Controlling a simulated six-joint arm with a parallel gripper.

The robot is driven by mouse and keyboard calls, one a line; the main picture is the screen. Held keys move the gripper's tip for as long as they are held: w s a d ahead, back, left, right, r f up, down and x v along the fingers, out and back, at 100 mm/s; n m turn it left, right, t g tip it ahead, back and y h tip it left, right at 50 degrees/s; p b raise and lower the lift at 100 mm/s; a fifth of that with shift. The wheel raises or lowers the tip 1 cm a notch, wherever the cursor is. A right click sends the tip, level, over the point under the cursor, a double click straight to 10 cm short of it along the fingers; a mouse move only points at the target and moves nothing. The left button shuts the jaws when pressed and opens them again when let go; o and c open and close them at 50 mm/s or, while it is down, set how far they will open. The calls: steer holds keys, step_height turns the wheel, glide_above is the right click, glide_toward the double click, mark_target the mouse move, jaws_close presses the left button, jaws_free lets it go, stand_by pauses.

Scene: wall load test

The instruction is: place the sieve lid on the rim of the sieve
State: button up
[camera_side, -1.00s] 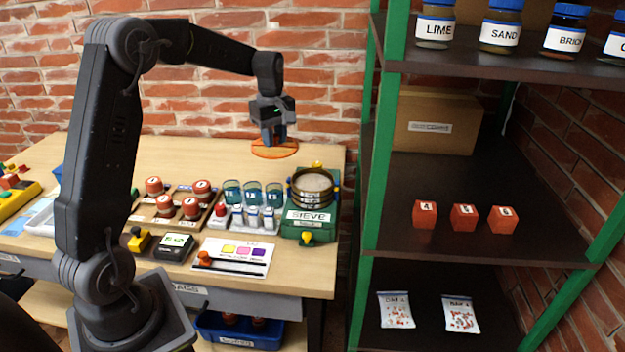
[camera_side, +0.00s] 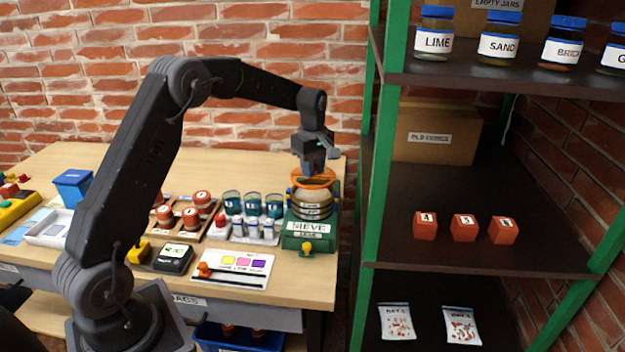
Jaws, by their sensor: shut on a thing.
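The sieve (camera_side: 312,206) is a stack of round rings on a green base labelled SIEVE (camera_side: 308,228), at the right end of the table. The orange sieve lid (camera_side: 315,180) is a flat disc at the top of the sieve. My gripper (camera_side: 314,171) is shut on the lid from above, with the fingers pointing down over the sieve. The lid appears at or just above the rim; I cannot tell whether it touches. The lid hides the sieve's opening.
Green shelf posts (camera_side: 381,170) stand close to the right of the sieve. A colour card (camera_side: 235,268) lies in front. The back of the table is clear.

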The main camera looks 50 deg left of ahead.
steer(key=shift+f, duration=1.85)
steer(key=shift+f, duration=0.1)
steer(key=o, duration=0.9)
steer(key=shift+o, duration=0.2)
